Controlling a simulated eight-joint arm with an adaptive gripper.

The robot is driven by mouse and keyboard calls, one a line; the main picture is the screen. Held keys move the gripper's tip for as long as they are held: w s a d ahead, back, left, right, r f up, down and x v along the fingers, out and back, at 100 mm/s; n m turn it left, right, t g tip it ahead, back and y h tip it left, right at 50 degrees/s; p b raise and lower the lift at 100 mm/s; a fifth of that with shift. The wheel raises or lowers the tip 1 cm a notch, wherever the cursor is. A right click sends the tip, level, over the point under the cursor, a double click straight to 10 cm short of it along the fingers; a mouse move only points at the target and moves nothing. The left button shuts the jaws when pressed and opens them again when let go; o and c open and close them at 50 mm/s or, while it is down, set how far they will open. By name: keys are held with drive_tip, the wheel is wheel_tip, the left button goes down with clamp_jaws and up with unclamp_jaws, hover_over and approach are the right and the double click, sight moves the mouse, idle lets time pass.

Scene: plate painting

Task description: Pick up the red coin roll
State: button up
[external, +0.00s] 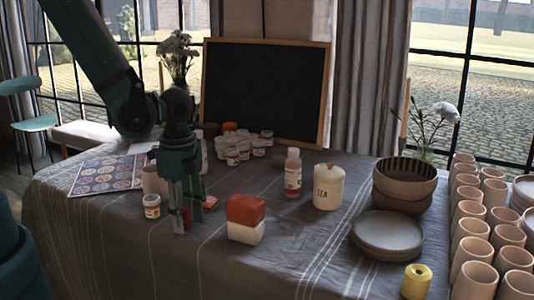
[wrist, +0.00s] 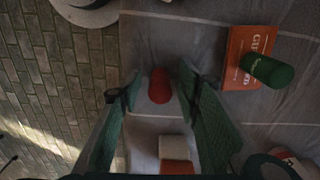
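The red coin roll (wrist: 159,86) shows in the wrist view as a short rounded red shape between my fingers. In the external view a small red part of it (external: 187,219) shows low by my fingertips. My gripper (external: 181,226) points down at the cloth-covered table, with its fingers around the roll's sides. In the wrist view the green fingers stand apart, with gaps on both sides of the roll. I cannot tell exactly how deep the roll sits between the tips.
An orange box (wrist: 236,72) with a green cylinder (wrist: 267,70) on it lies nearby. An orange-and-white block (external: 245,219) stands to the right, a small jar (external: 152,206) to the left. The front cloth is clear.

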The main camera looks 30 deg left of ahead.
sight(185, 209)
idle(0.5)
drive_tip(key=c, duration=1.1)
drive_tip(key=shift+r, duration=0.15)
drive_tip(key=shift+r+p, duration=1.6)
drive_tip(key=shift+r, duration=3.3)
